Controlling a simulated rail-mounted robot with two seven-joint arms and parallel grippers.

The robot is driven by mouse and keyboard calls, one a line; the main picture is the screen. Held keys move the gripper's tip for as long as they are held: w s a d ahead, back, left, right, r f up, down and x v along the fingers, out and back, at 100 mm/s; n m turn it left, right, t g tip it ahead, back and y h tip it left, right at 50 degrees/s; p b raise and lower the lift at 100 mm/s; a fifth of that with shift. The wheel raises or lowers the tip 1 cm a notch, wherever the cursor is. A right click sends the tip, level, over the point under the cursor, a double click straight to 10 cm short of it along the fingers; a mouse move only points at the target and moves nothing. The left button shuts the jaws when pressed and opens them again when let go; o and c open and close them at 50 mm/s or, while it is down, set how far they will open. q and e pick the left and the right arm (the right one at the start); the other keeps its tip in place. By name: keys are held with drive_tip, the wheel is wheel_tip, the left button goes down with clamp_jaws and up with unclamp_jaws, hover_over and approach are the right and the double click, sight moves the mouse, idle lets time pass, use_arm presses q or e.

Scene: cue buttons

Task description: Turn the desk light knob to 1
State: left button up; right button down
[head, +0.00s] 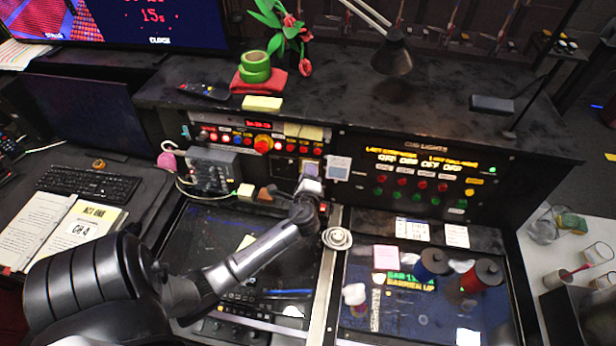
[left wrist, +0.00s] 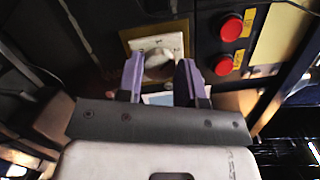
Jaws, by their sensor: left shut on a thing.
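The desk light knob (left wrist: 158,62) is a pale round knob on a cream plate (left wrist: 172,43) in the left wrist view. My left gripper (left wrist: 160,82) has its two purple fingers on either side of the knob and is shut on it. In the head view my left gripper (head: 310,178) reaches the front panel of the console and covers the knob there. The number marks around the knob cannot be read. The desk lamp (head: 392,56) stands on the console top with its dark shade bent down. My right gripper is in neither view.
Two red buttons (left wrist: 229,28) sit beside the plate in the left wrist view. A row of buttons with a large red one (head: 263,144) lies left of my gripper. A cue lights panel (head: 420,180) is to the right.

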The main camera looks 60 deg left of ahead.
use_arm(q)
drive_tip(key=shift+n+g+h+b, duration=0.2)
drive_tip(key=shift+n+h+b, duration=0.15)
drive_tip(key=shift+n, duration=1.75)
drive_tip(key=shift+n+g+h+b, duration=0.25)
drive_tip(key=shift+n+b, duration=0.1)
drive_tip(key=shift+n, duration=1.75)
drive_tip(key=o, duration=0.9)
